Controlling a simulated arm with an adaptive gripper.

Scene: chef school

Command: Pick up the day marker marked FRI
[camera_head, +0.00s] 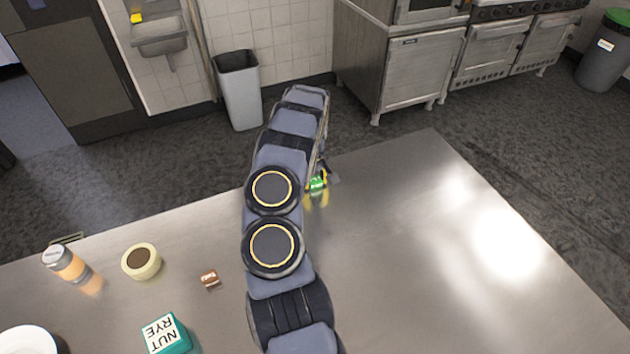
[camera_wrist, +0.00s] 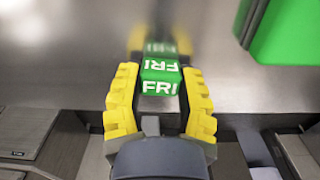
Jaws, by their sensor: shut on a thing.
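The day marker marked FRI (camera_wrist: 160,88) is a small green block with white lettering. In the wrist view it sits between the yellow fingers of my gripper (camera_wrist: 160,100), which are shut on it from both sides. In the head view the green marker (camera_head: 317,183) shows beside my arm near the far edge of the metal table, with its reflection just below. My gripper (camera_head: 322,178) is mostly hidden behind my arm there. I cannot tell for certain whether the marker touches the table.
On the steel table (camera_head: 420,260) stand an orange-labelled jar (camera_head: 66,264), a cream round pot (camera_head: 141,261), a small brown block (camera_head: 210,279), a teal NUT RYE box (camera_head: 167,335) and a white plate (camera_head: 27,341). The table's right side is clear. A large green object (camera_wrist: 290,35) shows in the wrist view.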

